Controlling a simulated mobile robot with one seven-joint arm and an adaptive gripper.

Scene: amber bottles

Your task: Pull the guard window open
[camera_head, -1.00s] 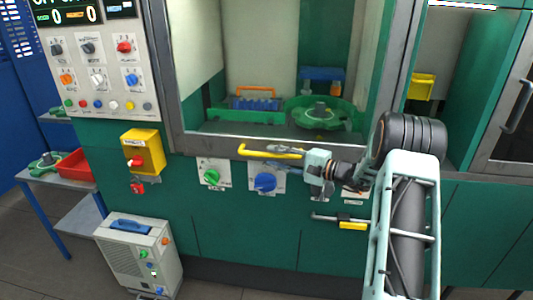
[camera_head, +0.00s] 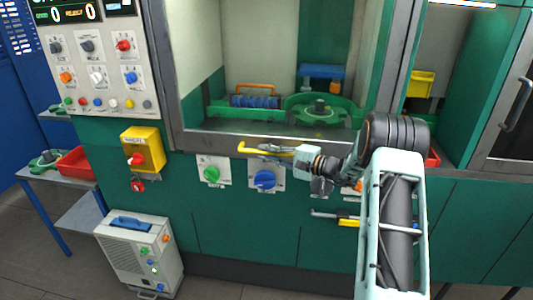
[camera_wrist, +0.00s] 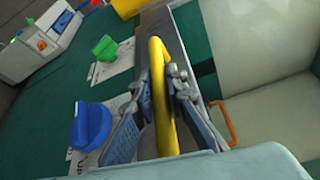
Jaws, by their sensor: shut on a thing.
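The guard window is a large pane in a grey frame (camera_head: 172,95) on the green machine. A yellow bar handle (camera_head: 247,150) runs along its lower edge, and the handle also shows in the wrist view (camera_wrist: 160,60). My gripper (camera_head: 268,149) comes from the right and is shut on the handle. In the wrist view, my gripper's two blue-padded fingers (camera_wrist: 160,100) lie on either side of the bar. The fingers hide part of the handle in the head view. I cannot tell whether the window stands a little open.
Below the window are a green knob (camera_head: 211,174) and a blue knob (camera_head: 264,180), close under my gripper. A yellow box with a red button (camera_head: 142,150) is at left. Behind the pane are a green round fixture (camera_head: 320,108) and a blue rack (camera_head: 255,102). A grey unit (camera_head: 138,255) stands on the floor.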

